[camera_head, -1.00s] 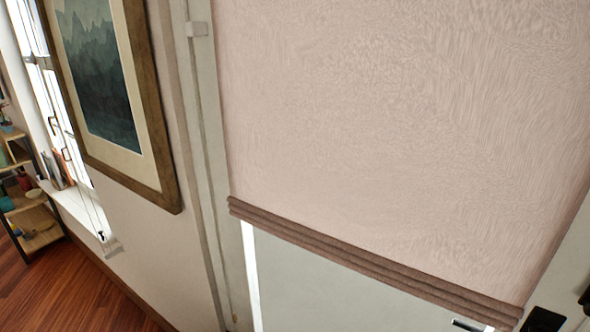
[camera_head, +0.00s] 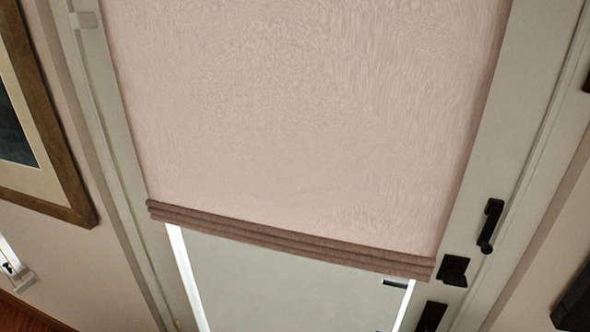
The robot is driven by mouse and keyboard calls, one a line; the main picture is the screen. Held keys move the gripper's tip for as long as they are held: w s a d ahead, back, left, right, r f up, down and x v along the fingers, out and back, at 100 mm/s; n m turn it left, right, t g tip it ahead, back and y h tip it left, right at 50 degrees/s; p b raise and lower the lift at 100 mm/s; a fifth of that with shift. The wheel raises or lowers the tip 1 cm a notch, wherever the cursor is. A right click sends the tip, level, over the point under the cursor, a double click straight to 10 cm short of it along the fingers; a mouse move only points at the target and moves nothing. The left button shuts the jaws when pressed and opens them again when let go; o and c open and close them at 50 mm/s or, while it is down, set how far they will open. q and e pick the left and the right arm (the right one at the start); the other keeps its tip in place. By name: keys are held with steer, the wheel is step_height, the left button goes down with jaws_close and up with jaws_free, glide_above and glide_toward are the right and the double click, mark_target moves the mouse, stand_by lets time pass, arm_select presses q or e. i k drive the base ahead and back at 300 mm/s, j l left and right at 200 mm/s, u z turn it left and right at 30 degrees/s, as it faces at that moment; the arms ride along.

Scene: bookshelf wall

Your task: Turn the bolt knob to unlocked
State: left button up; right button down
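A white door with a pinkish roman shade (camera_head: 300,110) over its glass fills the middle of the head view. On the right side of the door is black hardware: a curved black lever piece (camera_head: 490,226), a squarish black piece (camera_head: 454,270) beside the shade's lower corner, and a black plate (camera_head: 431,317) cut off by the bottom edge. I cannot tell for sure which of these is the bolt knob, or its setting. Neither of my grippers is in view.
A framed picture (camera_head: 60,170) hangs on the wall at the left. A dark object (camera_head: 575,305) is cut off at the lower right edge. Below the shade's brown folded hem (camera_head: 290,238) is a pale glass area.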

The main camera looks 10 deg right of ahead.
mark_target(452, 277)
steer(key=z, duration=1.5)
steer(key=j, duration=0.6)
steer(key=k+u, duration=0.05)
